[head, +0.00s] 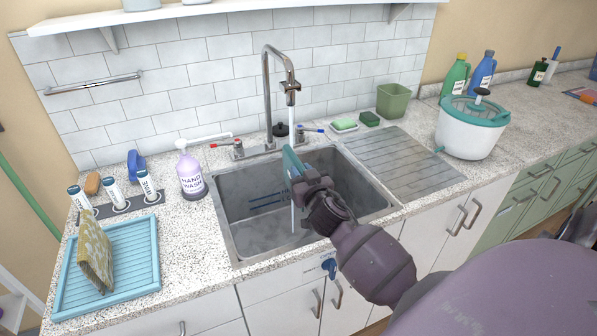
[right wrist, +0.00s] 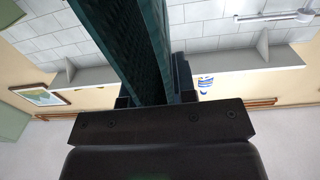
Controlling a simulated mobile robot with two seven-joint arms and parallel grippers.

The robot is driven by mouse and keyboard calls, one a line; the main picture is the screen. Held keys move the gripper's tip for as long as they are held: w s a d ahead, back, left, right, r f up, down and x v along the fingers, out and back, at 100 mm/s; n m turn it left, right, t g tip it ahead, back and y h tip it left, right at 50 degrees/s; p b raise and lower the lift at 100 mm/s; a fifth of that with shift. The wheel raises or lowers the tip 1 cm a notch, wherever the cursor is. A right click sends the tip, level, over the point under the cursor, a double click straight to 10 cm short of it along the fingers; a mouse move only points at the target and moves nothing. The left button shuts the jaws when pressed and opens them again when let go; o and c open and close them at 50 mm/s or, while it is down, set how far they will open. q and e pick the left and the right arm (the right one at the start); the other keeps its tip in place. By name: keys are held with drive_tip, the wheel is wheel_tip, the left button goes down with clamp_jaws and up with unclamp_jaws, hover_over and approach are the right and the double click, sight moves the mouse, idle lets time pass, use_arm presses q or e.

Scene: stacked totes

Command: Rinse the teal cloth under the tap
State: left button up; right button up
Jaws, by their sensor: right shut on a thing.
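The teal cloth (head: 292,163) is held upright over the sink (head: 235,225), below the tap (head: 268,85). My right gripper (head: 309,184) is shut on its lower part. In the right wrist view the cloth (right wrist: 127,45) rises as a dark teal slab between the fingers (right wrist: 150,98). A thin water stream (head: 291,115) falls from the spout toward the cloth and shows again below it in the basin. Whether the stream touches the cloth or passes behind it is hard to tell. My left gripper is not in view.
A hand wash bottle (head: 190,172) stands left of the sink. A blue drying tray (head: 105,270) holds a patterned cloth (head: 95,255). Right of the sink are a ribbed drainboard (head: 405,160), a green container (head: 393,101) and a white-teal spinner tub (head: 468,132). A red-ended lever (head: 225,143) flanks the tap.

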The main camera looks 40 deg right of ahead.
drive_tip(key=s+a, duration=0.3)
drive_tip(key=a, duration=0.2)
idle(0.6)
drive_tip(key=shift+s+a, duration=0.1)
idle(0.6)
idle(0.4)
drive_tip(key=s+a+r+p, duration=0.2)
drive_tip(key=a+r+p, duration=0.1)
drive_tip(key=a+r, duration=0.1)
drive_tip(key=shift+s+a+p, duration=0.15)
drive_tip(key=shift+s+p, duration=0.15)
drive_tip(key=shift+p, duration=0.05)
idle(0.4)
